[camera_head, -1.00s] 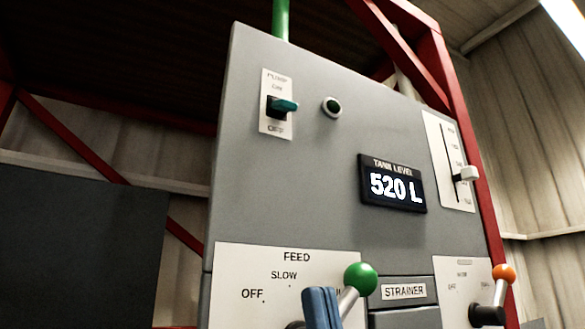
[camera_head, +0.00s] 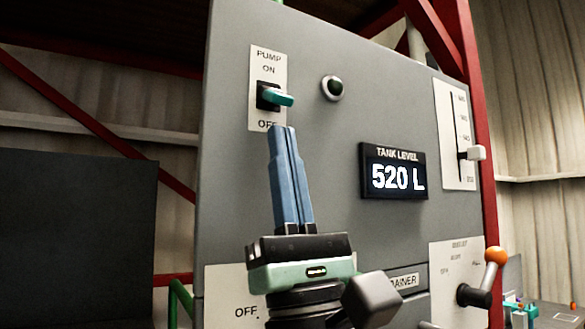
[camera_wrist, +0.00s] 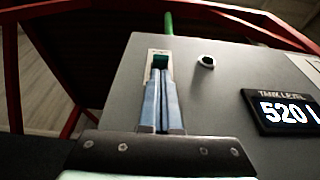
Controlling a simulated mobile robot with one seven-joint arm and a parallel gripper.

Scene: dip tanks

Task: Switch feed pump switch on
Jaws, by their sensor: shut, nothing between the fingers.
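The feed pump switch (camera_head: 278,97) is a teal lever on a white plate marked PUMP, ON above and OFF below, at the upper left of the grey panel. Its lever juts outward from a dark slot. The switch also shows in the wrist view (camera_wrist: 160,62), partly hidden by my fingers. My gripper (camera_head: 283,128) has its blue fingers shut with nothing between them. It points upward, with the tips just below the lever in the picture, over the OFF label. I cannot tell whether the tips touch the lever.
A round dark green indicator (camera_head: 333,87) sits right of the switch. The tank level display (camera_head: 393,172) reads 520 L. A white slider (camera_head: 473,153) and an orange-knobbed lever (camera_head: 489,272) are at the right. My gripper hides much of the lower FEED plate (camera_head: 225,285).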

